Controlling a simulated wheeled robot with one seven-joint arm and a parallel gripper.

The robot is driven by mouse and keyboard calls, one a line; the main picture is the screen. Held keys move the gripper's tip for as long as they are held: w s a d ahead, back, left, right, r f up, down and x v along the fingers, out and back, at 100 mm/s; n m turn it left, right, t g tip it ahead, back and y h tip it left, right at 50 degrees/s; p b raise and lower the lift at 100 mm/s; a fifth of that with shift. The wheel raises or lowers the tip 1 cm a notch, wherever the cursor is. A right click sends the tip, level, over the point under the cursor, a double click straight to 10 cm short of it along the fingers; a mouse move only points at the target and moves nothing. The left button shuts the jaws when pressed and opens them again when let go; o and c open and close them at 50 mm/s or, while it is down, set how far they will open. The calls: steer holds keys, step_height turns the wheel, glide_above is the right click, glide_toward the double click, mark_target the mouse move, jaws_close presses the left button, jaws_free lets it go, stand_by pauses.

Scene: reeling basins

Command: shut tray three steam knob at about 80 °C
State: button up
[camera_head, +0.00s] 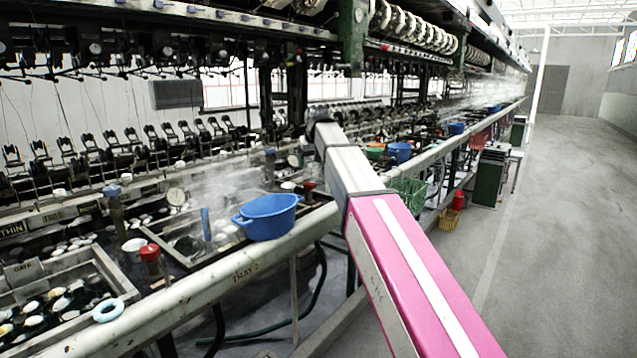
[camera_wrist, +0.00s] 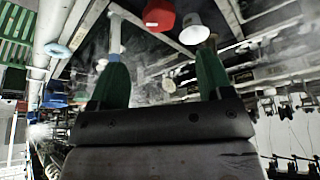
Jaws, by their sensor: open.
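My gripper (camera_wrist: 162,72) shows in the wrist view as two green fingers, wide apart with nothing held between them. A red knob (camera_wrist: 159,14) is at the top of that view, beyond the fingertips and apart from them. A white knob-like cap (camera_wrist: 193,28) is just right of it, above the right finger. In the head view my arm hides the gripper. A dark red knob (camera_head: 309,187) stands left of my arm's far end; a brighter red knob (camera_head: 150,255) is at the near left. I cannot read a tray three label. A round dial (camera_head: 177,197) is too small to read.
A blue basin (camera_head: 268,217) sits on the pipe rail (camera_head: 200,288) marked TRAY 2. A pale blue ring (camera_head: 107,310) lies on the near rail. Steam blurs the trays. A green basket (camera_head: 408,192) is right of my arm. The aisle floor (camera_head: 560,240) at right is clear.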

mark_target(309, 183)
steer(key=x, duration=1)
steer(key=c, duration=0.9)
